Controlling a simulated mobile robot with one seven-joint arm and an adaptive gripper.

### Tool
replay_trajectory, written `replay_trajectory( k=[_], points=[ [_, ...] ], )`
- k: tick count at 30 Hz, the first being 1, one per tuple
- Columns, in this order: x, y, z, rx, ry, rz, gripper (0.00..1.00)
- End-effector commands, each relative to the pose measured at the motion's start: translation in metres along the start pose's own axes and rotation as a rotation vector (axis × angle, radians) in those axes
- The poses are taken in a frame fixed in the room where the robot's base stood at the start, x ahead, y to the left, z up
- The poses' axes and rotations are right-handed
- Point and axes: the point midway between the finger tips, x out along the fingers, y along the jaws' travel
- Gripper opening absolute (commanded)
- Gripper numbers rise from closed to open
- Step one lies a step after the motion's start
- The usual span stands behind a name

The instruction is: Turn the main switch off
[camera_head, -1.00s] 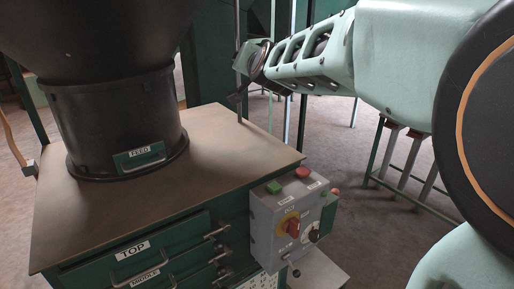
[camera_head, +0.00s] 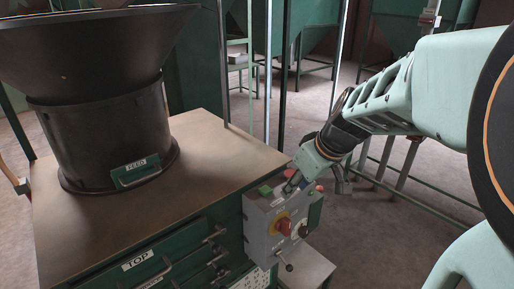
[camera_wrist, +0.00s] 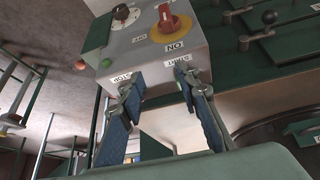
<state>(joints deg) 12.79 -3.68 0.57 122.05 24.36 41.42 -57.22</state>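The main switch, a red rotary knob on a yellow plate (camera_head: 283,226), is on the front of a grey control box (camera_head: 258,235). In the wrist view the knob (camera_wrist: 167,20) shows near the top edge, with ON and OFF labels beside it. My gripper (camera_head: 291,182) is above the top of the box in the head view. In the wrist view my gripper (camera_wrist: 156,82) is open and empty, its two blue-padded fingers apart near the box's START and STOP labels. It is apart from the knob.
A black knob (camera_head: 303,230) sits right of the switch, and a small lever (camera_head: 288,267) hangs below. A green button (camera_head: 265,190) is on the box top. The cabinet (camera_head: 210,150) carries a large black hopper (camera_head: 95,125).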

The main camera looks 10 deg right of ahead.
Motion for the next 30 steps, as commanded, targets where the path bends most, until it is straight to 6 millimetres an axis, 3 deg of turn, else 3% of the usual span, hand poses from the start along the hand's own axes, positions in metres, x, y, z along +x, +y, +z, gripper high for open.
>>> replay_trajectory(
  k=[3,9,22,30],
  points=[
    [-0.004,-0.009,0.023,-0.054,-0.054,-0.055,0.30],
    [0.001,-0.019,0.038,-0.096,-0.085,-0.096,0.30],
    [0.077,-0.025,0.046,-0.096,-0.085,-0.097,0.30],
    [0.101,-0.027,0.046,-0.094,-0.083,-0.094,0.30]
  ],
)
